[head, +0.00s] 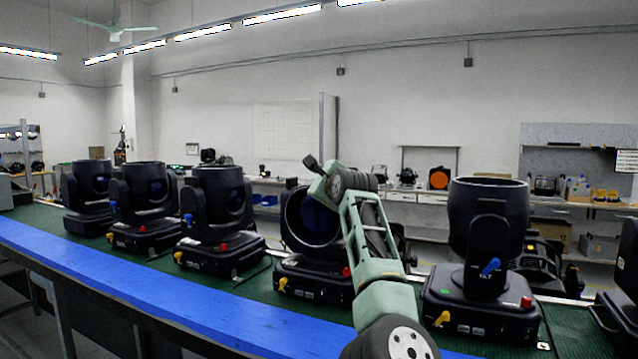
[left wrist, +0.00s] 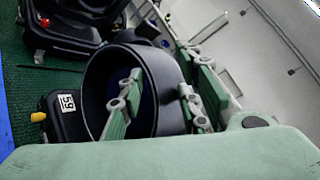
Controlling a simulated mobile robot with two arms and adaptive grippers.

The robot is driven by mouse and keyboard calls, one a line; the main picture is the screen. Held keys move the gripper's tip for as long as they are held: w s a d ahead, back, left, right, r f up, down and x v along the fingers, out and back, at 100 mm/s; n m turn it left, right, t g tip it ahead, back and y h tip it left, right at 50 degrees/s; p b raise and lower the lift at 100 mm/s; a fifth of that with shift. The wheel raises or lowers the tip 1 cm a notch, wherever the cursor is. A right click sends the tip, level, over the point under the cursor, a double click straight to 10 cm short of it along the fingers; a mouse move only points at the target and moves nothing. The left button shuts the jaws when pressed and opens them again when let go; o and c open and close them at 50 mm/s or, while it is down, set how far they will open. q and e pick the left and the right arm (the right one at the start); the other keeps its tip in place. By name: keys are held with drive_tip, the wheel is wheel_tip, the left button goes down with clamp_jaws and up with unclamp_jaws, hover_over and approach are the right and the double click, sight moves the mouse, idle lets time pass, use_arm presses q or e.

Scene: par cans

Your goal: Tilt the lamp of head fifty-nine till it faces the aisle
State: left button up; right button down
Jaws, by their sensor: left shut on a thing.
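The lamp of head fifty-nine (head: 299,212) is a black round barrel on a black base. It is tilted, its open dark-blue lens end turned toward me, unlike its upright neighbours. My forearm hides its right side in the head view. In the left wrist view the barrel (left wrist: 97,85) fills the middle, beside a base with a white "59" label (left wrist: 68,102). My left gripper (left wrist: 162,65) is shut on the barrel's wall, one green finger at the opening, the other at the outside. In the head view its fingertips are hidden. My right gripper is not in view.
Similar upright heads stand left (head: 222,195) and right (head: 487,215) of it on a green mat (head: 160,268). A blue strip (head: 150,295) runs along the table's front edge. Workbenches (head: 575,203) line the back wall.

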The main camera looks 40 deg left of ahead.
use_arm(q)
drive_tip(key=v, duration=1.2)
